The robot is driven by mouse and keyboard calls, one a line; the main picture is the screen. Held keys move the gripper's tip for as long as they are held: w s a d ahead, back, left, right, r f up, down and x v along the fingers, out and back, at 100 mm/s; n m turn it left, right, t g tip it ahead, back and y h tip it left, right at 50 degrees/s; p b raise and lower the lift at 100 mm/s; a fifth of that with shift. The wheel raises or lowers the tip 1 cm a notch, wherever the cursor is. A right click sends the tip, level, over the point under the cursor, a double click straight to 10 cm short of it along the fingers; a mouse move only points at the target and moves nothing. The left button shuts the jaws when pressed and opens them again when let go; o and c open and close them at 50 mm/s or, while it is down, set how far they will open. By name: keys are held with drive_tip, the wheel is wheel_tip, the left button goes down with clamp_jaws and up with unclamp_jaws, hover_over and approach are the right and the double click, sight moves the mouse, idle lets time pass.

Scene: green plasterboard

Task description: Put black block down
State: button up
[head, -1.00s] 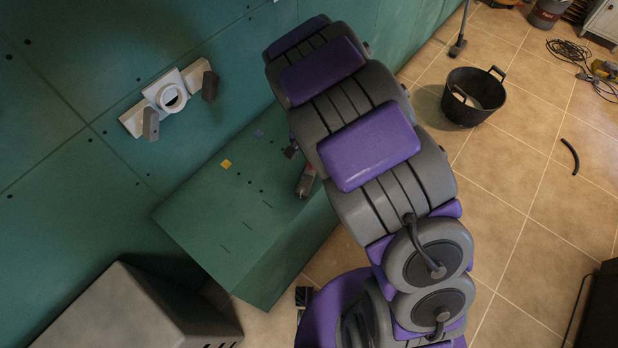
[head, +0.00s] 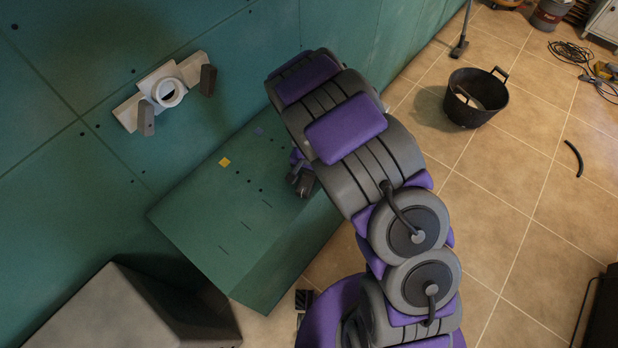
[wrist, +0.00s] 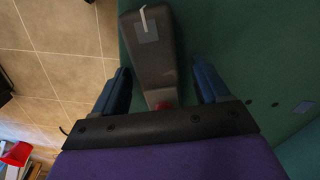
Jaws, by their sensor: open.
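The black block (wrist: 150,52) is dark, with a grey square patch and a pale hook-like mark on top and a small red part at its near end. It rests on the green box top, at its right edge. In the head view the block (head: 305,186) is small and partly covered by my gripper. My gripper (wrist: 160,70) is open, its two blue fingers on either side of the block with visible gaps. I cannot tell how high the fingers are above the surface.
The green box (head: 225,235) carries a yellow square (head: 224,162), a purple square, holes and slots. A white ring fixture (head: 169,92) with dark-ended arms is on the green wall. A grey box (head: 100,320) is at lower left. A black tub (head: 475,98) stands on the tiled floor.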

sight(309, 175)
drive_tip(key=c, duration=1.3)
drive_tip(key=shift+o, duration=0.2)
drive_tip(key=shift+r+p, duration=0.4)
drive_tip(key=shift+r, duration=0.15)
wheel_tip(309, 175, up, 3)
drive_tip(key=shift+p, duration=0.8)
drive_tip(key=s+d+b, duration=0.2)
drive_tip(key=s+b, duration=0.2)
drive_tip(key=s, duration=0.3)
drive_tip(key=s+d+b, duration=0.2)
drive_tip(key=s+b, duration=0.1)
drive_tip(key=s, duration=0.5)
drive_tip(key=shift+d+r+b, duration=0.3)
drive_tip(key=shift+r+b, duration=0.05)
drive_tip(key=shift+r, duration=0.1)
